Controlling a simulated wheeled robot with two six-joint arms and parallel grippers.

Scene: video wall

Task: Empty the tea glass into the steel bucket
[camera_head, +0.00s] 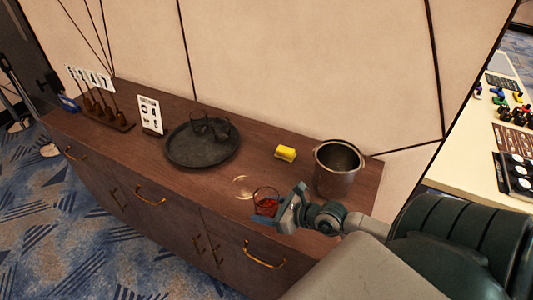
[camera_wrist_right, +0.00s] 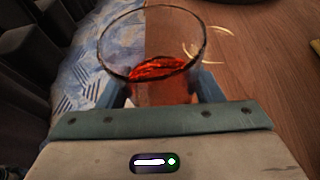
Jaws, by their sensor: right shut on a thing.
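The tea glass (camera_head: 266,202) is clear and holds red-brown tea. My right gripper (camera_head: 272,210) is shut on it near the front edge of the wooden cabinet top. In the right wrist view the glass (camera_wrist_right: 152,50) stands between the two blue fingers, and the tea surface looks slanted inside it. Whether its base touches the top is hidden. The steel bucket (camera_head: 338,168) stands upright to the right of the glass, behind my right wrist, and its visible inside looks empty. My left gripper is not in view.
A yellow sponge (camera_head: 285,153) lies left of the bucket. A dark round tray (camera_head: 180,155) with dark glasses (camera_head: 210,127) stands further left, beside a sign card (camera_head: 150,115) and a wooden rack (camera_head: 108,118). A pale ring mark (camera_head: 242,182) lies by the glass. A wall rises behind.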

